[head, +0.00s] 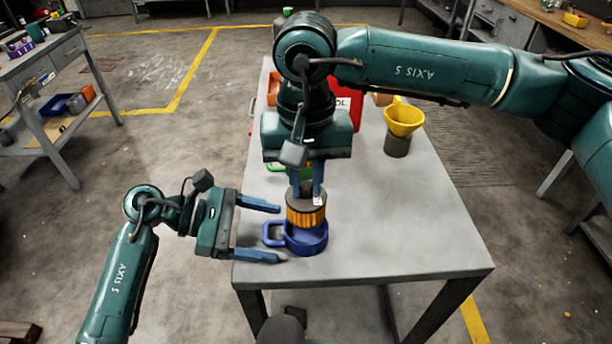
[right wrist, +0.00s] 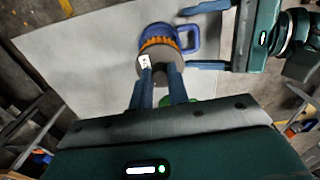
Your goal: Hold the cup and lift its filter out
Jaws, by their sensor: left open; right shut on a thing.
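The blue cup (head: 308,243) stands near the front left edge of the grey table, its handle (head: 267,233) to the left. The filter (head: 306,216), orange and ribbed with a dark top, is over the cup; its lower end overlaps the cup, and I cannot tell whether it is clear of the rim. My right gripper (head: 307,190) points down and is shut on the filter's top. The right wrist view shows the gripper (right wrist: 160,74) at the filter (right wrist: 158,62) and the blue cup (right wrist: 156,31) beyond. My left gripper (head: 280,233) is open, fingers on either side of the handle.
A yellow funnel (head: 404,117) sits on a dark cylinder (head: 397,146) at the table's back right. A red container (head: 346,92) and an orange bin (head: 273,88) are behind my right gripper. A green thing (head: 300,172) is partly hidden. The right part of the table (head: 400,220) is clear.

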